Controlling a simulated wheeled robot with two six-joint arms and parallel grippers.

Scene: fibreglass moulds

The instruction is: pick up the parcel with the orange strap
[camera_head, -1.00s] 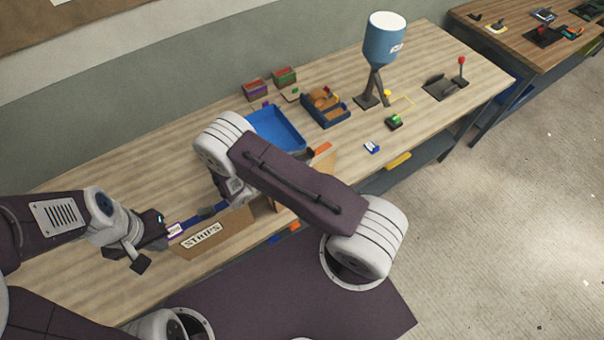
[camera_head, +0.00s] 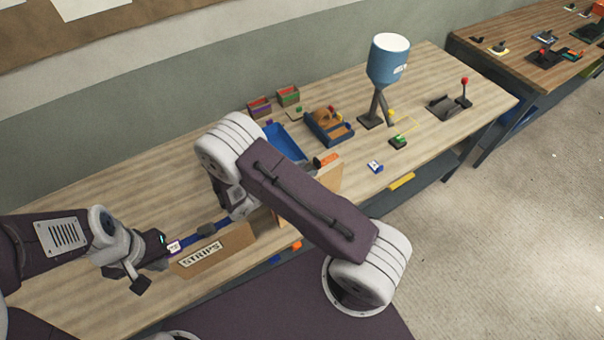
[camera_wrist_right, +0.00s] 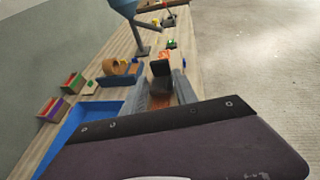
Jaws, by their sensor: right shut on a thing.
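An orange patch (camera_head: 327,160), which looks like part of the parcel with the orange strap, shows just past my right arm in the head view. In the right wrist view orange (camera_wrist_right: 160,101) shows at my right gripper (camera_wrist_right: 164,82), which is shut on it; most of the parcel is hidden. My left gripper (camera_head: 152,262) is open and empty above the near left of the table, by a small white-labelled item (camera_head: 174,246).
A cardboard box marked STRIPS (camera_head: 203,261) lies at the front edge of the table. A blue tray (camera_head: 286,143), a wooden-filled blue bin (camera_head: 330,126), a blue hopper on a stand (camera_head: 388,60) and a blue-white block (camera_head: 375,166) stand beyond. The table's back left is clear.

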